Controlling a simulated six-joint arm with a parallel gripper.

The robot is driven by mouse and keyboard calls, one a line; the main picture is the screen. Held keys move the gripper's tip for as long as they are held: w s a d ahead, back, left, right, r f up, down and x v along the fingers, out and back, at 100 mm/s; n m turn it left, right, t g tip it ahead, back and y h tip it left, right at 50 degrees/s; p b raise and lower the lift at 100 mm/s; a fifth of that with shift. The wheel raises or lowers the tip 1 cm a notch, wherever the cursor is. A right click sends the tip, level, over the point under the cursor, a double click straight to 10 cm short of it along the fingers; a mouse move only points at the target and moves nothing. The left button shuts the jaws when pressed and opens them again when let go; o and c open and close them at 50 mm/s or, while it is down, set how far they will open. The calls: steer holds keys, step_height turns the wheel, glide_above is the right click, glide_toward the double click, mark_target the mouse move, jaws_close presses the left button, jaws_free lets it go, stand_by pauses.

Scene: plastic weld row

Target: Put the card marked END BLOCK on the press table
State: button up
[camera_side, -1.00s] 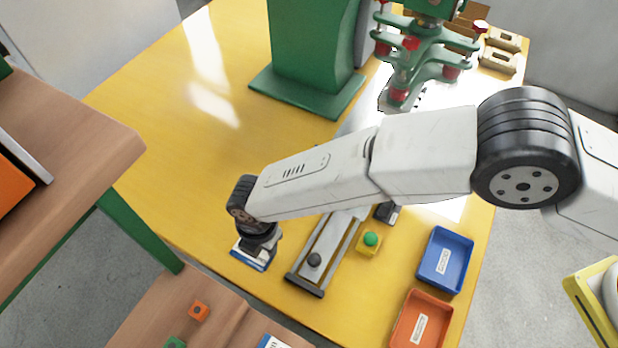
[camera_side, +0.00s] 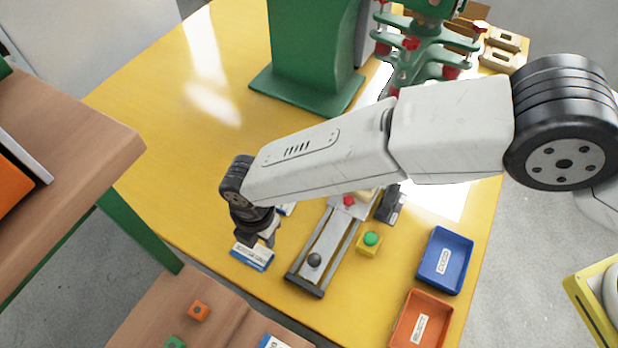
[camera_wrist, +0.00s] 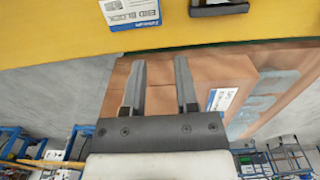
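The END BLOCK card (camera_side: 253,257), white and blue, lies on the yellow press table (camera_side: 175,190) near its front edge, left of the grey slide rail. In the wrist view the END BLOCK card (camera_wrist: 130,13) is at the top edge, partly cut off, beyond the fingertips. My gripper (camera_side: 264,242) is just above the card in the side view and appears apart from it. In the wrist view my gripper (camera_wrist: 160,62) shows two spread fingers with nothing between them.
The slide rail (camera_side: 325,245) with a black knob, a green button box (camera_side: 369,243), a blue tray (camera_side: 446,261) and an orange tray (camera_side: 421,322) stand to the right. The table's left is clear.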

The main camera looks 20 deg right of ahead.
steer(key=w+d+r+m, duration=0.3)
steer(key=d+m, duration=0.1)
steer(key=d, duration=0.4)
steer(key=w+d+r+m+t, duration=0.1)
steer(key=w+d+r+m, duration=0.25)
steer(key=d, duration=0.45)
steer(key=w+d+r+m, duration=0.3)
steer(key=d+r+m, duration=0.15)
steer(key=d, duration=0.35)
steer(key=s+d+r+m, duration=0.1)
steer(key=s+d+m, duration=0.5)
steer(key=d, duration=0.6)
steer(key=s+d+r+m+t, duration=0.1)
steer(key=s+d+r+m, duration=0.1)
steer(key=s+d+m, duration=0.5)
steer(key=d+m, duration=0.2)
steer(key=d, duration=0.2)
steer(key=shift+d+t, duration=0.3)
steer(key=shift+d, duration=0.05)
